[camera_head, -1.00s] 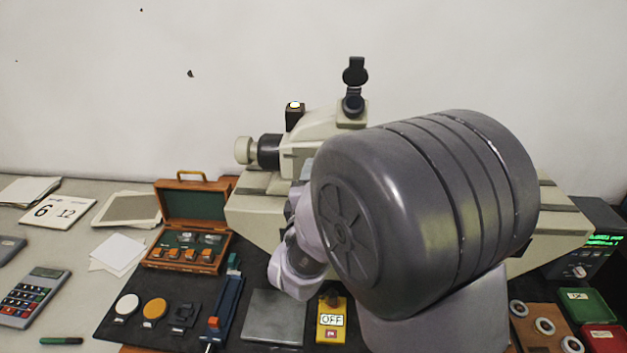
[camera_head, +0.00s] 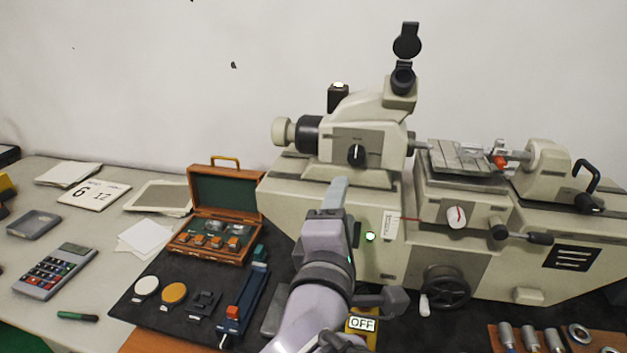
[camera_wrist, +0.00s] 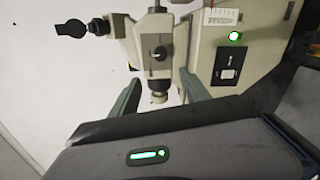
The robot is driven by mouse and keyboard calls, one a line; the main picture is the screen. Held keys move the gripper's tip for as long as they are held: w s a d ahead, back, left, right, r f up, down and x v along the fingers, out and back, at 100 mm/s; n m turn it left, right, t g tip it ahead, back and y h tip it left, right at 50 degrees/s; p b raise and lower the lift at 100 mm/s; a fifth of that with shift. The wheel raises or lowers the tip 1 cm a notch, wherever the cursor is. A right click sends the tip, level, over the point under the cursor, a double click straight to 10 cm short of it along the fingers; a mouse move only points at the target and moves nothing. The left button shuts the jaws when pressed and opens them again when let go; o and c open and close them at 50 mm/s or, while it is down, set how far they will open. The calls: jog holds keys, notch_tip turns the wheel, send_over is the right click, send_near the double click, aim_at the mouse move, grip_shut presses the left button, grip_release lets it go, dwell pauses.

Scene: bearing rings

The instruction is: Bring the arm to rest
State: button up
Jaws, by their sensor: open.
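My gripper (camera_head: 338,188) shows in the head view at the centre, above the dark mat and in front of the beige measuring machine (camera_head: 283,207). It points away from me, with the lilac arm behind it. In the wrist view the two fingers of my gripper (camera_wrist: 160,92) stand apart, with nothing held between them. The machine's eyepiece head and focus knob (camera_wrist: 156,88) show behind the gap. Whether the fingers touch the machine cannot be told, but no contact shows.
On the dark mat lie an open wooden case (camera_head: 212,225), a white disc (camera_head: 146,286), an orange disc (camera_head: 173,294) and a blue tool (camera_head: 243,300). A yellow OFF box (camera_head: 362,325) is partly hidden by my arm. A wooden ring tray (camera_head: 497,338) is at lower right. A calculator (camera_head: 56,271) lies left.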

jog(key=shift+s+a, duration=0.1)
jog(key=shift+s, duration=0.3)
jog(key=s+a+f+m+g+y, duration=0.3)
jog(key=a+f+m+g+y, duration=0.1)
jog(key=m+y, duration=0.55)
jog(key=s+d+f+m+g+h, duration=0.1)
jog(key=s+d+f+m+g, duration=0.2)
jog(key=s+m, duration=0.3)
jog(key=s+d+f+m+g+h, duration=0.1)
jog(key=s+d+f+m+g, duration=0.2)
jog(key=s, duration=0.4)
notch_tip(320, 180, down, 2)
jog(key=m+g, duration=0.1)
jog(key=m, duration=0.1)
jog(key=shift+f+m, duration=0.15)
jog(key=shift+m, duration=0.2)
